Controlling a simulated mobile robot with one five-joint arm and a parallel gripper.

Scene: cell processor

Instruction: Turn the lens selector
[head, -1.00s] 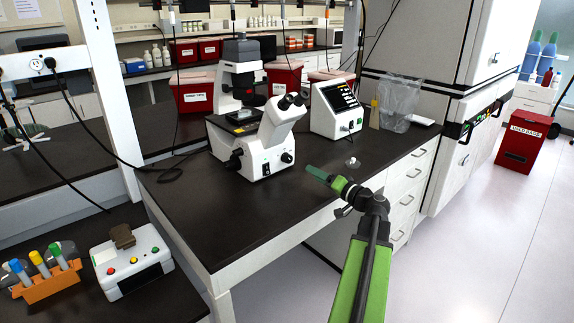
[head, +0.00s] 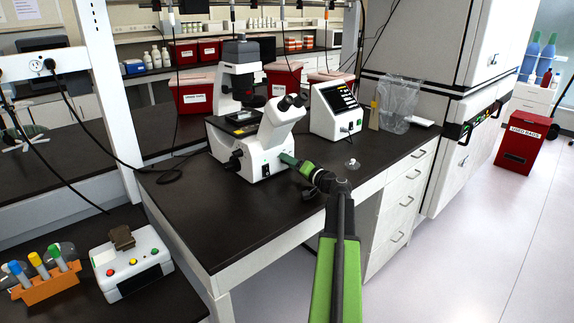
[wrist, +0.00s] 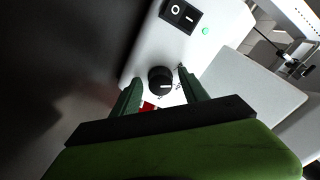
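The white microscope (head: 262,138) stands on the dark bench in the head view. In the wrist view a round black knob (wrist: 160,80) with a white mark sits on its white base; I take this for the lens selector. My gripper (wrist: 159,75) is open, with one green finger to each side of the knob. I cannot tell whether the fingers touch it. In the head view my gripper (head: 285,158) reaches the right side of the microscope base and hides the knob.
A black power switch (wrist: 179,15) and a green light (wrist: 205,31) are above the knob. A screen unit (head: 335,110) and a clear bag (head: 397,102) stand to the right. A small clear item (head: 352,164) lies near the bench front. A control box (head: 131,264) is at lower left.

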